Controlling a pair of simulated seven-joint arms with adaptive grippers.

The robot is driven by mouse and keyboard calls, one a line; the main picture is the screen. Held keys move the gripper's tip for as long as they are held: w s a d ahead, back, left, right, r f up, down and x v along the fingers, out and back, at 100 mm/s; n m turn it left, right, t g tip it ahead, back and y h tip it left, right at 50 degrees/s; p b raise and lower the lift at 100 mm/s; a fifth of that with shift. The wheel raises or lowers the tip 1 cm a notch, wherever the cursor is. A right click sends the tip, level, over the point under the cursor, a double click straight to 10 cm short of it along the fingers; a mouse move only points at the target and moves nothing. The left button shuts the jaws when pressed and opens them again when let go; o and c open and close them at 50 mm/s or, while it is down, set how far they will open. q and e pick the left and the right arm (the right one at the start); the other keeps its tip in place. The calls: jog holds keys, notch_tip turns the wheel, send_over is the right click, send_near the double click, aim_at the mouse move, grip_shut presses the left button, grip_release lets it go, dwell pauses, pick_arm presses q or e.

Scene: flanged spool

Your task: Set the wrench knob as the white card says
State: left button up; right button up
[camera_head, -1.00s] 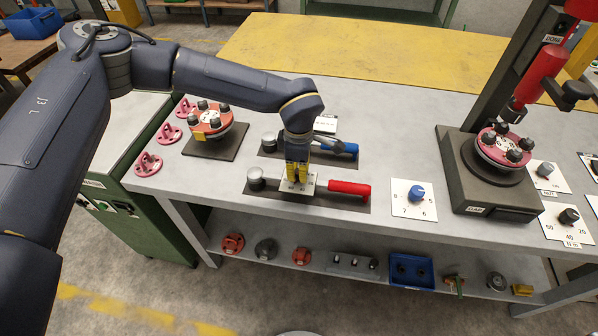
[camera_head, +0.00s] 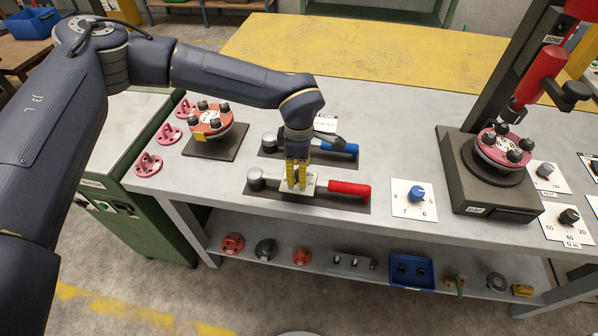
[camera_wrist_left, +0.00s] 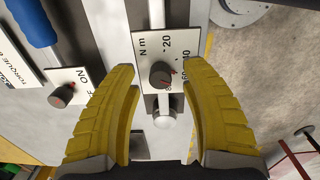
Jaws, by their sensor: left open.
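The red-handled wrench (camera_head: 347,188) lies on a dark mat on the bench. Its white scale plate (camera_wrist_left: 150,45), marked N m with 20 readable, carries a dark knob (camera_wrist_left: 161,75) with a red pointer mark. My left gripper (camera_head: 295,186) points down over this plate and hides the knob in the head view. In the left wrist view the open yellow fingers (camera_wrist_left: 160,68) stand on either side of the knob, with gaps. The white card (camera_head: 326,124) is behind the blue-handled wrench; part of it shows in the left wrist view (camera_wrist_left: 10,70), its setting unreadable. My right gripper is out of view.
The blue-handled wrench (camera_head: 337,148) lies just behind, with its own small knob (camera_wrist_left: 62,95). A blue dial (camera_head: 417,194) is to the right. Flanged spools stand on a left base (camera_head: 228,152) and under the red press (camera_head: 536,80). Pink brackets (camera_head: 148,164) are at far left.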

pick_arm(q)
notch_tip(320, 180, up, 11)
dwell(0.5)
jog(key=shift+s, duration=0.1)
